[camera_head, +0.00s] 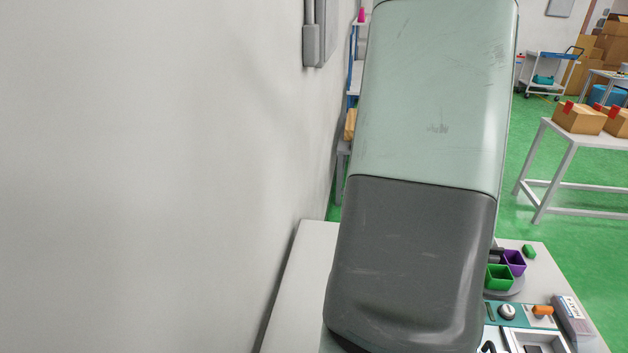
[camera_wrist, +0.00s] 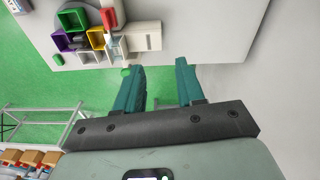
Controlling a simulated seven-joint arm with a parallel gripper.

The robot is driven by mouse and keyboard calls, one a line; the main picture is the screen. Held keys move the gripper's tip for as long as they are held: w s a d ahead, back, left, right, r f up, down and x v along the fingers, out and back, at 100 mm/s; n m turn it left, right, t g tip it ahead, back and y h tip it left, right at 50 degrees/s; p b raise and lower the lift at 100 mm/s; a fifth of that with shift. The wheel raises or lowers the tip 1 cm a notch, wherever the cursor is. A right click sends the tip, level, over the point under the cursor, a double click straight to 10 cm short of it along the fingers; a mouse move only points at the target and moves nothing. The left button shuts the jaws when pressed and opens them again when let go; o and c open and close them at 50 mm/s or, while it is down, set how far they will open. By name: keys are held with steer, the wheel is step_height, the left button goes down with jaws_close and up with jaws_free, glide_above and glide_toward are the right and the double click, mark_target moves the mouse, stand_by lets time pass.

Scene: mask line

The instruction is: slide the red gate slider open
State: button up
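My gripper (camera_wrist: 158,66) shows in the wrist view with its two teal fingers apart and nothing between them. A red part (camera_wrist: 108,17) shows near the top of the wrist view, among coloured open boxes on the table; I cannot tell if it is the gate slider or another box. It lies up and left of the fingertips, apart from them. In the head view my own arm covers the middle, and neither the gripper nor a red slider can be made out.
A wall (camera_head: 150,180) stands close on the left. A small green block (camera_head: 529,251) lies near the back edge.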

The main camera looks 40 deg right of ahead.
steer(key=s+d+f+m, duration=0.1)
steer(key=s+d+f, duration=0.8)
steer(key=shift+g+y, duration=0.3)
steer(key=shift+y, duration=0.1)
step_height(320, 180, down, 11)
steer(key=shift+f, duration=0.1)
steer(key=shift+a, duration=0.1)
jaws_close()
